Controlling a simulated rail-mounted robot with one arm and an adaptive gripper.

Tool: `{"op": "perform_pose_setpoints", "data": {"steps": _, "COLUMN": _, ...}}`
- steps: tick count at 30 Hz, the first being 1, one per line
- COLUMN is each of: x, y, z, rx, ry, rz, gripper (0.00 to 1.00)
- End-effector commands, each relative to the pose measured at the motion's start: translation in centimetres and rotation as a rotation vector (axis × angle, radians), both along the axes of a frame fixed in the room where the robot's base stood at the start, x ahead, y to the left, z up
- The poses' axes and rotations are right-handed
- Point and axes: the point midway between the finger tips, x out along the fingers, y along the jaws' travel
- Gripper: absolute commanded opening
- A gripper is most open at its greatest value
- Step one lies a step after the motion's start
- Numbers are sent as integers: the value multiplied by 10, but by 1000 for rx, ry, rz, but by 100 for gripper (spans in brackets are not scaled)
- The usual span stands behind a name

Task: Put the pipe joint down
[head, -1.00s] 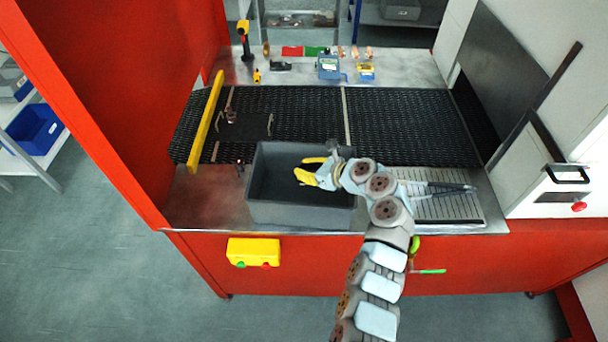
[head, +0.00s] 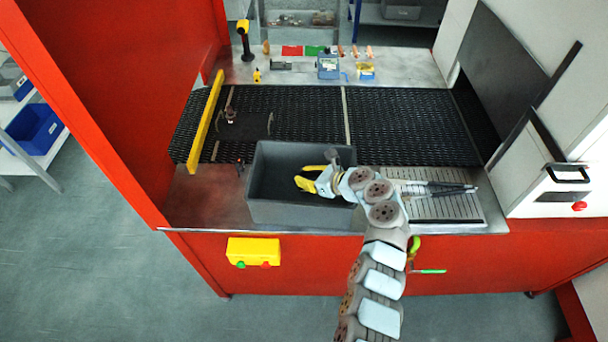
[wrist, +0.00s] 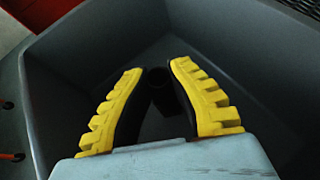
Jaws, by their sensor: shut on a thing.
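My gripper (head: 306,182) reaches down inside the grey bin (head: 300,213), which stands on the front metal ledge. In the wrist view, the yellow-backed fingers of my gripper (wrist: 160,82) are shut on the pipe joint (wrist: 160,104), a dark, tube-like piece. The bin's grey walls (wrist: 62,65) surround the fingers there. The pipe joint's lower end is lost in shadow, so I cannot tell whether it touches the bin floor. In the head view the fingers hide the pipe joint.
The black mesh belt (head: 400,130) runs behind the bin, with a small copper-brown fitting (head: 231,116) on it. A yellow bar (head: 206,120) crosses the belt's left end. A slotted metal panel (head: 440,208) lies right of the bin. Small parts and tools line the back ledge.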

Motion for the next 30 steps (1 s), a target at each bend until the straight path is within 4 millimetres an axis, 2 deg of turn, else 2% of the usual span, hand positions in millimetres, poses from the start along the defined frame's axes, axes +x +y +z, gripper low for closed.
{"op": "perform_pose_setpoints", "data": {"steps": 5, "x": 0, "y": 0, "z": -2, "rx": 1, "ry": -1, "rz": 0, "gripper": 0}}
{"op": "perform_pose_setpoints", "data": {"steps": 6, "x": 0, "y": 0, "z": -2, "rx": 0, "ry": 0, "rz": 0, "gripper": 27}}
{"op": "perform_pose_setpoints", "data": {"steps": 7, "x": 0, "y": 0, "z": -2, "rx": 0, "ry": 0, "rz": 0, "gripper": 36}}
{"op": "perform_pose_setpoints", "data": {"steps": 8, "x": 0, "y": 0, "z": -2, "rx": 0, "ry": 0, "rz": 0, "gripper": 40}}
{"op": "perform_pose_setpoints", "data": {"steps": 18, "x": 0, "y": 0, "z": -1, "rx": 0, "ry": 0, "rz": 1, "gripper": 40}}
{"op": "perform_pose_setpoints", "data": {"steps": 24, "x": -1, "y": 1, "z": 10, "rx": 0, "ry": 0, "rz": 2, "gripper": 40}}
{"op": "perform_pose_setpoints", "data": {"steps": 30, "x": -15, "y": -21, "z": 22, "rx": 0, "ry": 0, "rz": -2, "gripper": 40}}
